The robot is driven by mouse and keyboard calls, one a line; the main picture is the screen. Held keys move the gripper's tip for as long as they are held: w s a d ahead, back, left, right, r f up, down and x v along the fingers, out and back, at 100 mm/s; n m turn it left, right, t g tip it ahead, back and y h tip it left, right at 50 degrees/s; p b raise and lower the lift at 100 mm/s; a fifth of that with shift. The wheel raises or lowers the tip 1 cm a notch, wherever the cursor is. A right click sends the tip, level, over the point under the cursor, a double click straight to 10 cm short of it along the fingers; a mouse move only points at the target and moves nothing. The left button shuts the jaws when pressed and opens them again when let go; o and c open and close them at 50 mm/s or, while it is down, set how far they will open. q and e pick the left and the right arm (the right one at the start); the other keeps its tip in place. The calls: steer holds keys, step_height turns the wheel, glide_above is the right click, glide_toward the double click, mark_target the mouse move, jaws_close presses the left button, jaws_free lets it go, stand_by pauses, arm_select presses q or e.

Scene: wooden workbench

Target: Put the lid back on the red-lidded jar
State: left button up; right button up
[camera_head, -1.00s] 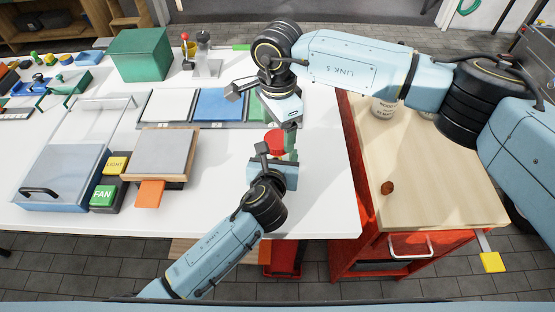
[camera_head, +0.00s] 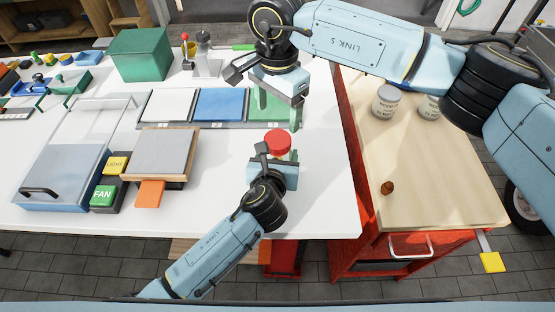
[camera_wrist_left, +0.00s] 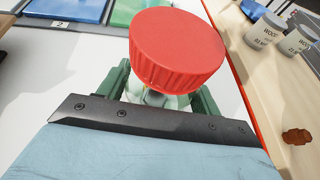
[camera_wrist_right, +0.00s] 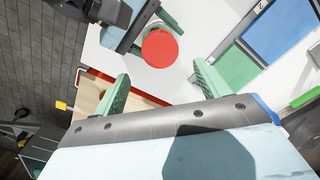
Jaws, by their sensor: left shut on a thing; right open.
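The red lid (camera_head: 278,141) is on top of the jar, near the right side of the white table. It also shows large in the left wrist view (camera_wrist_left: 177,47), above the pale jar body (camera_wrist_left: 165,99). Whether it is fully seated cannot be told. My left gripper (camera_head: 274,160) is shut on the jar below the lid. My right gripper (camera_head: 279,112) is open and empty, beyond and above the lid and apart from it. In the right wrist view the lid (camera_wrist_right: 160,48) lies past its spread green fingers.
White, blue (camera_head: 219,104) and green panels lie behind the jar. A grey-topped block (camera_head: 160,152) and FAN and LIGHT buttons stand to the left. A wooden-topped red cart (camera_head: 430,170) at right holds two cans and a brown piece.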

mark_target(278, 139)
steer(key=shift+f, duration=4.05)
steer(key=c, duration=1)
steer(key=shift+m, duration=1.6)
steer(key=o, duration=1.1)
